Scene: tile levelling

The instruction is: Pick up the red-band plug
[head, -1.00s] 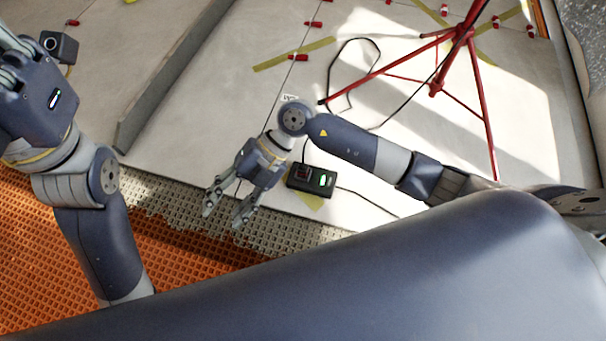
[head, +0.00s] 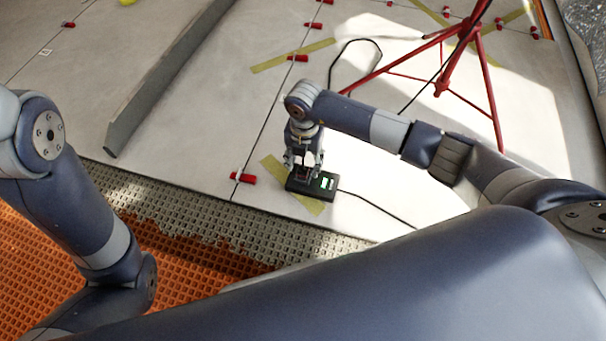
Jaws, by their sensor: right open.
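A black box (head: 325,187) with a lit green display stands on the pale tile floor, partly over a yellow tape strip. My right gripper (head: 303,164) points down over the left part of this box, its fingers open and apart. A small dark, reddish part (head: 303,172) shows between the fingers on the box. It may be the red-band plug, but the fingers hide much of it and I cannot make out a band. I cannot tell whether the fingers touch it. My left arm is at the left edge, and its gripper is out of view.
A red tripod (head: 440,88) stands at the upper right, with a dark cable near its legs. Another cable (head: 378,208) runs right from the box. A red clip (head: 243,178) sits left of it. A grey raised strip (head: 165,82) lies at the upper left.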

